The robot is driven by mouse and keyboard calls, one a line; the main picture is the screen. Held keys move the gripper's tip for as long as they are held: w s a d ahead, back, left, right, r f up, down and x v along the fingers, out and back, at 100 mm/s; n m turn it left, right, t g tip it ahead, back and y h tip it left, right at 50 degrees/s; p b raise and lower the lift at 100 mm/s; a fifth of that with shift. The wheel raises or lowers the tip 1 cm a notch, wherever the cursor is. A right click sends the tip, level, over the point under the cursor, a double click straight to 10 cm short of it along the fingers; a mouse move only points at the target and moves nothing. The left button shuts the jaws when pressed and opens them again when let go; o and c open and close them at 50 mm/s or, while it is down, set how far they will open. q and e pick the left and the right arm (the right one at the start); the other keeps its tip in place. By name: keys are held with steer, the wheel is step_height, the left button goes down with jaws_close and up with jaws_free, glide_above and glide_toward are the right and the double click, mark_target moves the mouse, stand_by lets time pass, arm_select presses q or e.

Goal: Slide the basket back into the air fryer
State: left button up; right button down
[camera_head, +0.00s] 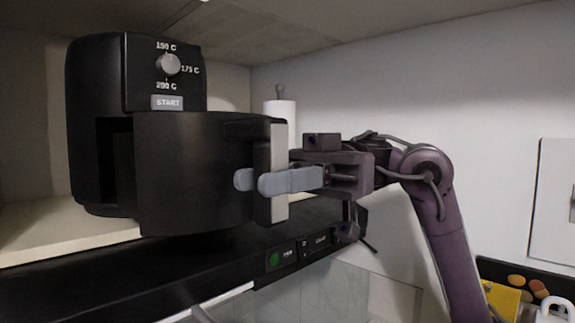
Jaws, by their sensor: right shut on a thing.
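The black air fryer (97,120) stands at the left on a pale shelf, with a knob and a START button on its upper front. Its black basket (195,175) sticks out of the front, pulled partly out, and a dark opening shows at its left. The basket's upright handle (273,150) has a light front edge and faces right. My right gripper (258,182) comes in from the right and is shut on the handle, with its grey fingers on either side of it. My left gripper is not in view.
A white paper roll (281,112) stands behind the handle. The pale shelf (60,232) is under the fryer. A black appliance panel (290,254) with a green light runs below the basket. A yellow object (503,300) is at the lower right.

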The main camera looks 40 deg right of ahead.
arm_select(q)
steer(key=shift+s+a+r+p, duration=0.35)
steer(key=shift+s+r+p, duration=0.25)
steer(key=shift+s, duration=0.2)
arm_select(e)
steer(key=shift+w, duration=1.25)
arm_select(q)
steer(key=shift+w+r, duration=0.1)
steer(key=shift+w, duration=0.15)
